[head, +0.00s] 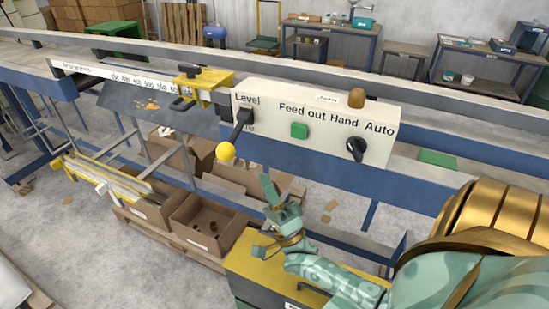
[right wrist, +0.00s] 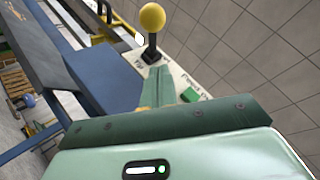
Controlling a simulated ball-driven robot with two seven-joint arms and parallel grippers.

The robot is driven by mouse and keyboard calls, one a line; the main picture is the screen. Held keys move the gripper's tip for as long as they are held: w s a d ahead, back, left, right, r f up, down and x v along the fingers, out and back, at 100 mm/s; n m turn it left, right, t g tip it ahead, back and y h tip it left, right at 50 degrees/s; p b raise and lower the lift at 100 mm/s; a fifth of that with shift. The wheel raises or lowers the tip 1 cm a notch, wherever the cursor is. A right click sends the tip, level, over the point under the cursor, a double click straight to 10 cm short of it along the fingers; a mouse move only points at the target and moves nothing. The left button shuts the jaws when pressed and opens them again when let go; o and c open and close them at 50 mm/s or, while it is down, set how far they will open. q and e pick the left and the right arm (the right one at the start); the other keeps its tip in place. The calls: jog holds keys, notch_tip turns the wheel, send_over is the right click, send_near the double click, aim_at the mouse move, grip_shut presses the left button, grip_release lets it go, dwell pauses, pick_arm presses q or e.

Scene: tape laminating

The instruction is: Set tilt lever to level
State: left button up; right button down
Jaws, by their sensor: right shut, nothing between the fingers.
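The tilt lever (head: 226,152) has a black shaft and a yellow ball knob. It sticks out of the white control panel (head: 312,150), slanting down and left in the head view, below the "Level" label and beside the partly hidden "Tip" label. Its knob also shows at the top of the right wrist view (right wrist: 152,17). My green right gripper (head: 267,180) is shut and empty, below and to the right of the knob, apart from it. In the right wrist view its fingers (right wrist: 158,72) point toward the lever base. My left gripper is not in view.
The panel also carries a green button (head: 299,130), a black rotary switch (head: 356,149) and a brown knob (head: 356,97) on top. A yellow clamp (head: 205,84) sits left of the panel on the rail. Open cardboard boxes (head: 206,222) stand below.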

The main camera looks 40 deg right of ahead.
aim_at(233, 144)
jog(key=w+r, duration=0.1)
jog(key=w+a+r+p, duration=0.1)
jog(key=w, duration=0.1)
jog(key=w+a+r, duration=0.1)
jog(key=r, duration=0.1)
jog(key=shift+w+a, duration=0.2)
jog(key=shift+a, duration=0.05)
jog(key=shift+h, duration=0.3)
